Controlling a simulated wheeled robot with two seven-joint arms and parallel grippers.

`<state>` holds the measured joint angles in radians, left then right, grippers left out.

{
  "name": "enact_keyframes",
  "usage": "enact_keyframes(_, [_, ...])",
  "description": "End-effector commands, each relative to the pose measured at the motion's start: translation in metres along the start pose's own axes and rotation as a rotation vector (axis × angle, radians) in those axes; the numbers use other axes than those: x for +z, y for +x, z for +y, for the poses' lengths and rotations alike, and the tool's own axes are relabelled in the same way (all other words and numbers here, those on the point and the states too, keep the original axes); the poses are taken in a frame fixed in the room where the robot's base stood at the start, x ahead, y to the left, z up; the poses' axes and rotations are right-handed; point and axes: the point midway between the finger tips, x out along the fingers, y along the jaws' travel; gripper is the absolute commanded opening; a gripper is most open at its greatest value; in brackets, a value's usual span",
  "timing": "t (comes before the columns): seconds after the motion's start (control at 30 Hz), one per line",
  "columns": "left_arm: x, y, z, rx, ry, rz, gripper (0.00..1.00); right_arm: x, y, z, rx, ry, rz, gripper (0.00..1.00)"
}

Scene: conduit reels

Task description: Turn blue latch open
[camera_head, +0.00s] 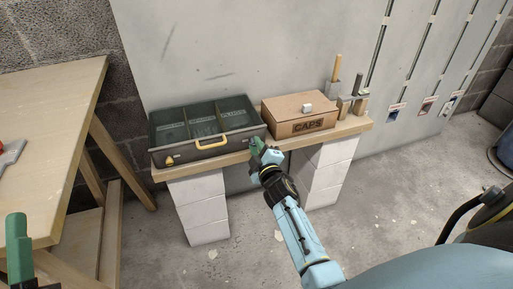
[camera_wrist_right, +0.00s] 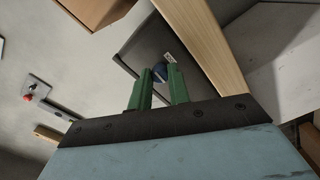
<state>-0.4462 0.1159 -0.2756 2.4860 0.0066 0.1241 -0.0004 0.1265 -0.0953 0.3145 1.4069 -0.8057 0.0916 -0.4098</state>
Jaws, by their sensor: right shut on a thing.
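The blue latch (camera_wrist_right: 159,74) is a small round knob on the front of the dark grey case (camera_head: 159,139), beside a small white label, in the right wrist view. My right gripper (camera_head: 257,146) is at the right end of the case's front in the head view, where its fingers hide the latch. In the right wrist view its green fingertips (camera_wrist_right: 160,80) stand on both sides of the latch, shut on it. The case has a yellow handle (camera_head: 212,144). My left gripper (camera_head: 18,250) shows only partly at the lower left edge, apart from the case.
The case stands on a wooden shelf (camera_head: 347,133) on white blocks (camera_head: 202,207). A cardboard CAPS box (camera_head: 287,121) is to its right, with wooden-handled tools (camera_head: 336,72) beyond. A wooden table (camera_head: 45,110) is at the left. The floor in front is clear.

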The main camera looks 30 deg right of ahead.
Motion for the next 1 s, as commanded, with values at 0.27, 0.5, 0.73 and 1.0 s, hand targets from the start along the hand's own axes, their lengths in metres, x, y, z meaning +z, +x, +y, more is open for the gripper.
enact_keyframes(0.27, [-0.0032,0.0014,0.0001,0.002,0.001,0.022,0.36,0.0003,0.0004,0.0009,0.001,-0.052,-0.001,0.00])
enact_keyframes(0.5, [-0.0033,0.0018,0.0002,0.002,0.001,0.023,0.36,0.0002,0.0004,0.0010,0.001,-0.056,0.000,0.00])
enact_keyframes(0.73, [-0.0026,0.0017,0.0003,0.001,0.000,0.019,0.36,0.0002,0.0004,0.0010,0.001,-0.055,0.000,0.29])
enact_keyframes(1.0, [-0.0016,0.0009,0.0003,0.000,-0.001,0.015,0.36,0.0001,0.0002,0.0005,0.001,-0.053,0.000,0.40])
